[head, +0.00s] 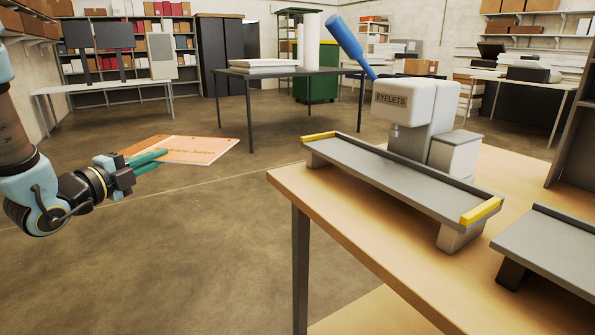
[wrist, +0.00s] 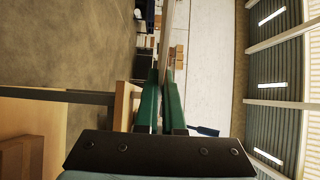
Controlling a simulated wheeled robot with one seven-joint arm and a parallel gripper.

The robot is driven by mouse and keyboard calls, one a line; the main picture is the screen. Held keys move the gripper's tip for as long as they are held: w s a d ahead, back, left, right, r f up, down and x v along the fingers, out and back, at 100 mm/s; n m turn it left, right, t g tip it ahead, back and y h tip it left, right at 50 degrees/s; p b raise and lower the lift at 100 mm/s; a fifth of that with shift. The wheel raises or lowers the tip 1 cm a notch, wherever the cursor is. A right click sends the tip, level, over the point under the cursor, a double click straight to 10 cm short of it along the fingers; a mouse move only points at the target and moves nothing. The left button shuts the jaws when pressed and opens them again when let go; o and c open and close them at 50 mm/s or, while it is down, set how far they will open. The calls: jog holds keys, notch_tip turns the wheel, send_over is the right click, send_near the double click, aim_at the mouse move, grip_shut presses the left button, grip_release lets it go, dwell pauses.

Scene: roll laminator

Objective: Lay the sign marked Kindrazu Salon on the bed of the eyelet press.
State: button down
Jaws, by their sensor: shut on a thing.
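The sign (head: 198,150) is a flat orange panel with lettering that looks like "Kindrazu Salon", though it is too small to read surely. My gripper (head: 148,160) is shut on its near edge and holds it roughly level over open floor, left of the work table. In the wrist view the green fingers (wrist: 160,105) close on the sign, seen edge-on as a thin strip (wrist: 166,40). The eyelet press (head: 405,100), labelled EYELETS, has a blue lever and stands on the table. Its grey bed (head: 390,175) has yellow end guides and is empty.
The wooden work table (head: 310,205) has its near left corner between my gripper and the bed. Another grey bed (head: 555,250) stands at the right. The floor around the sign is clear; a dark table (head: 290,72) stands behind.

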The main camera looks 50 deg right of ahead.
aim_at(196, 151)
jog(key=s+d+r+m+g+y+b, duration=0.1)
jog(key=s+d+r+m+g, duration=0.15)
jog(key=s+m+g, duration=0.65)
jog(key=s+d+r+g+y, duration=0.1)
jog(key=s+d+r+g, duration=0.3)
jog(key=s, duration=1.1)
jog(key=s+d+f+g+p, duration=0.1)
jog(key=s+d+p, duration=0.15)
jog(key=d, duration=0.55)
jog(key=s+d+f+p, duration=0.15)
jog(key=s+d, duration=0.25)
jog(key=d, duration=0.5)
jog(key=shift+m, duration=0.3)
jog(key=f+p, duration=0.1)
jog(key=f, duration=0.1)
jog(key=f+p, duration=0.1)
jog(key=f, duration=0.2)
jog(key=shift+s+d+f+p, duration=0.1)
jog(key=shift+d+f+p, duration=0.1)
jog(key=shift+p, duration=0.15)
jog(key=shift+d+f+p, duration=0.15)
jog(key=shift+f+p, duration=0.2)
jog(key=shift+f, duration=0.1)
jog(key=shift+f+b, duration=0.2)
jog(key=shift+b, duration=0.15)
jog(key=c, duration=1)
grip_release()
jog(key=shift+r, duration=0.1)
